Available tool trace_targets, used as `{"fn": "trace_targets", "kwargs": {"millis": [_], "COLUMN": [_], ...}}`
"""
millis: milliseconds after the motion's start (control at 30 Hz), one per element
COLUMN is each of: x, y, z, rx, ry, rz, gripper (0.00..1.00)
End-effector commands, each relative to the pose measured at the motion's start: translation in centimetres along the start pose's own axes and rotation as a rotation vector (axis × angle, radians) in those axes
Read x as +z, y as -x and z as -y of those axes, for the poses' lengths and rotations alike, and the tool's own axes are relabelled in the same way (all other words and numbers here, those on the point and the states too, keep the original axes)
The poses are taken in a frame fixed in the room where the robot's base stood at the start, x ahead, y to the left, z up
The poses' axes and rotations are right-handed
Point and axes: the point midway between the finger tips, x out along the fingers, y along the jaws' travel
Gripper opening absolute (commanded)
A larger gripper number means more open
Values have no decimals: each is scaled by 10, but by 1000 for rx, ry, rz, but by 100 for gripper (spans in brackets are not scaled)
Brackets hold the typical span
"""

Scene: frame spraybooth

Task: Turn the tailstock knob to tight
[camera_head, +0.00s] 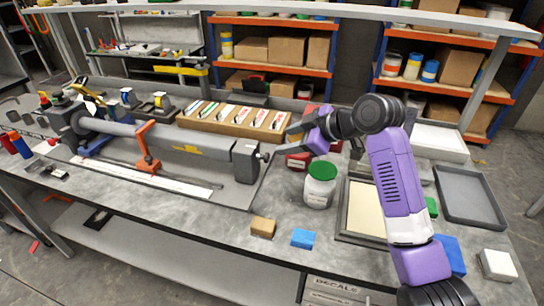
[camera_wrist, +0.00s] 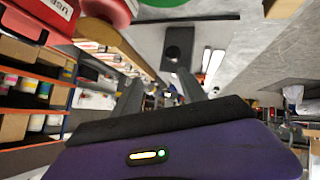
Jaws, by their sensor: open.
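The tailstock (camera_head: 246,160) is a dark grey block at the right end of the long grey tube (camera_head: 170,138) on the bench jig. Its small knob (camera_head: 265,156) sticks out on the right side, facing my gripper. In the wrist view the tailstock (camera_wrist: 179,42) is a dark block beyond the fingertips, with the small knob (camera_wrist: 173,60) on its near face. My gripper (camera_head: 292,137) is open and empty, to the right of the knob and apart from it. Its two fingers also show in the wrist view (camera_wrist: 158,80). Any tight mark on the knob is too small to read.
A white jar with a green lid (camera_head: 320,184) stands close below my gripper. A wooden rack (camera_head: 232,122) lies behind the tailstock. A brown block (camera_head: 263,227) and blue block (camera_head: 303,238) lie near the front edge. An orange clamp (camera_head: 148,150) rises beside the tube.

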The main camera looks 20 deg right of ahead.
Motion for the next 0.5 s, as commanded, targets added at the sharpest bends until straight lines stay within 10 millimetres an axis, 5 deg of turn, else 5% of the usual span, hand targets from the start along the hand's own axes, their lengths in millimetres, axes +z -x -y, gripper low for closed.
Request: {"fn": "trace_targets", "kwargs": {"millis": [267,500], "x": [14,14], "y": [-6,-40], "z": [22,26], "rx": [-94,-94], "ry": [91,90], "rz": [47,47], "gripper": [50,50]}}
